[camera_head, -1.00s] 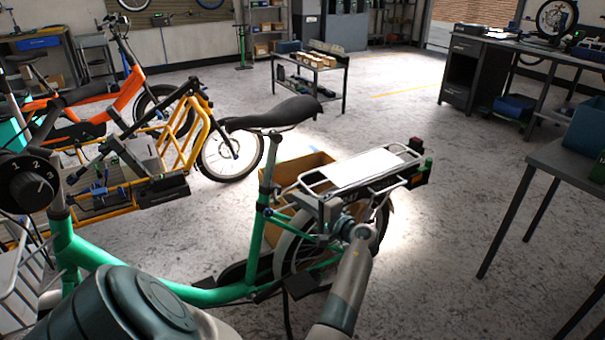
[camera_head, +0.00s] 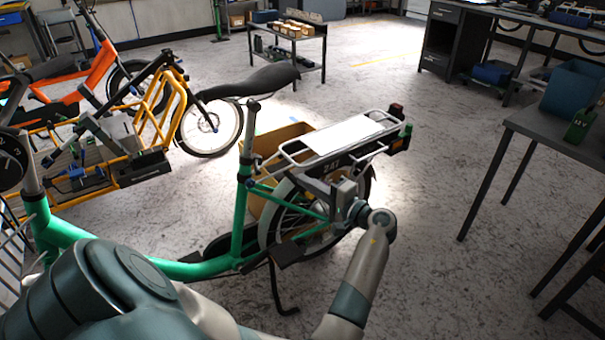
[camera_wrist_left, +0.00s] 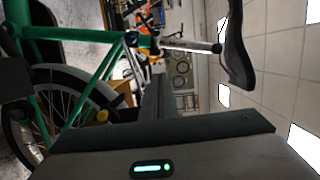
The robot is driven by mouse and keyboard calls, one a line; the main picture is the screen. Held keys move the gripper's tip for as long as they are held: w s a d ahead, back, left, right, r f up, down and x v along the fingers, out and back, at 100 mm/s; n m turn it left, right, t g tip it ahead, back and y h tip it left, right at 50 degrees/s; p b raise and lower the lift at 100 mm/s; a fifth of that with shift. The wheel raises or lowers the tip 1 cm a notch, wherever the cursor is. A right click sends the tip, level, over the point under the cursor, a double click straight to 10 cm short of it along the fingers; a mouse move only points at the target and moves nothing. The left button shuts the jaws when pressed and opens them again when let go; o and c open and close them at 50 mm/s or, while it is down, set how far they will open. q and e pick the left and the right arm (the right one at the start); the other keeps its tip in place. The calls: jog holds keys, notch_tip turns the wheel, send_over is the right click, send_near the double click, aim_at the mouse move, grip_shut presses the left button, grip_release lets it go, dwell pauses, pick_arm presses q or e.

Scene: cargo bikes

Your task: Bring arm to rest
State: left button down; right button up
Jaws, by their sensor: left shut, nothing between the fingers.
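My left arm reaches up from the bottom of the head view. Its left gripper (camera_head: 346,190) is by the rear rack (camera_head: 290,152) and rear wheel of the green cargo bike (camera_head: 238,215). The gripper is shut and empty; whether it touches the bike I cannot tell. The left wrist view shows the closed fingers (camera_wrist_left: 158,98) pointing away, with the green frame (camera_wrist_left: 75,35), a wheel and the dark saddle (camera_wrist_left: 238,48) beyond, turned sideways. My right gripper is not in view.
A cardboard box (camera_head: 290,133) stands on the floor behind the green bike. An orange and yellow cargo bike (camera_head: 150,110) stands at the left. A grey table (camera_head: 550,128) is at the right, and a low trolley (camera_head: 290,48) is further back. The floor between is clear.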

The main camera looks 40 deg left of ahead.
pick_arm(q)
jog(key=shift+f, duration=0.1)
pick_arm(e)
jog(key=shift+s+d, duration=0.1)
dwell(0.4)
